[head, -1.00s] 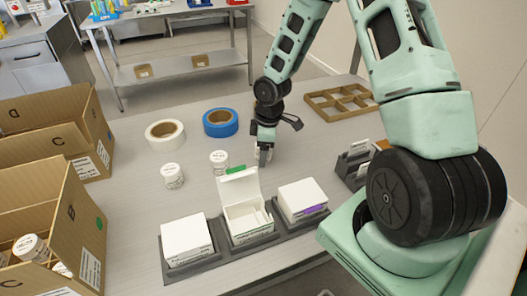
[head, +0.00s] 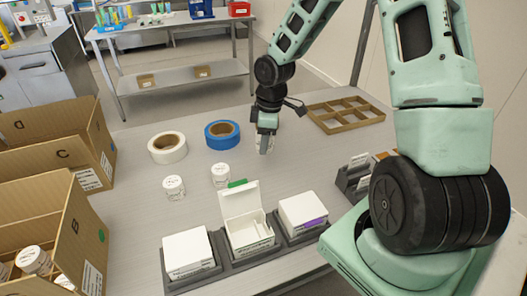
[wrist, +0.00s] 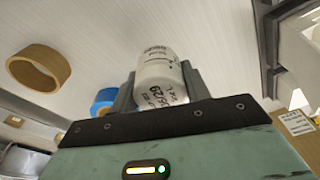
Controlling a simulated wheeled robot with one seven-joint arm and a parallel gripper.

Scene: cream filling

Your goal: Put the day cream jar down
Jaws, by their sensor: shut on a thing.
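My gripper (head: 265,146) is over the grey table (head: 135,215), to the right of the blue tape roll. It is shut on a white jar with dark print (wrist: 160,78), which sits between the two fingers in the wrist view. I take this to be the day cream jar, but its name is not readable. In the head view the fingers mostly hide it, and I cannot tell whether it touches the table. Two similar white jars, one (head: 174,187) and another (head: 220,174), stand left of my gripper.
A white tape roll (head: 168,148) and a blue one (head: 222,134) lie behind the jars. An open white box (head: 250,236) stands between two closed ones in a dark holder. Cardboard boxes (head: 90,245) line the left. An empty divided tray (head: 345,114) lies at the right.

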